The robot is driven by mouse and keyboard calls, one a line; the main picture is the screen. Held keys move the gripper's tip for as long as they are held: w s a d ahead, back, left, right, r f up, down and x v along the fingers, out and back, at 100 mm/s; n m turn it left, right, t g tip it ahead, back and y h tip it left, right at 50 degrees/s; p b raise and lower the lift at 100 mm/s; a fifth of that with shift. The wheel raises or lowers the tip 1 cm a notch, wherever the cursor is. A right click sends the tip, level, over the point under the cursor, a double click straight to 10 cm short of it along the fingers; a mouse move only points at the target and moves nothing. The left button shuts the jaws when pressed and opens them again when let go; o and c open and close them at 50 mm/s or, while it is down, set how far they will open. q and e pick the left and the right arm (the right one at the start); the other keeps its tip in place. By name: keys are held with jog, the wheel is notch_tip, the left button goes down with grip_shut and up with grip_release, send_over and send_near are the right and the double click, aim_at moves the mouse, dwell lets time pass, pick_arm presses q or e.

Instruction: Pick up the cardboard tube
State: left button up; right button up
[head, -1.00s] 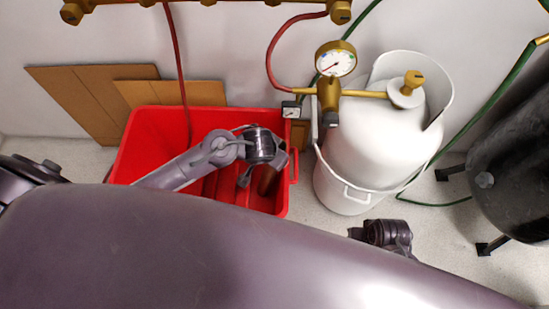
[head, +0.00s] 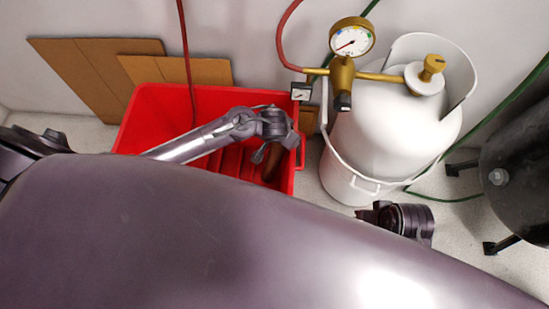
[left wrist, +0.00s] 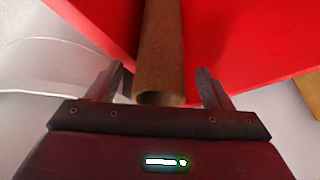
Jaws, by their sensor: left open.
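The brown cardboard tube (head: 272,163) stands tilted in the red bin (head: 140,122), near its right end. In the left wrist view, the tube (left wrist: 160,60) comes down from the top edge with its hollow end close to my gripper. My left gripper (left wrist: 166,88) is open, with one finger on each side of the tube's end; a gap shows on both sides. In the head view my left gripper (head: 268,155) is over the right part of the bin and partly hides the tube.
A white tank (head: 395,130) with a brass valve and gauge (head: 352,38) stands just right of the bin. Flat cardboard sheets (head: 95,75) lean on the wall behind. A black tank (head: 520,170) is at far right. Red and green hoses run nearby.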

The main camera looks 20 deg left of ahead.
pick_arm(q)
jog(key=shift+c, duration=0.4)
jog(key=c, duration=1.2)
jog(key=shift+r, duration=0.1)
jog(key=shift+c, duration=0.7)
jog(key=shift+r, duration=0.1)
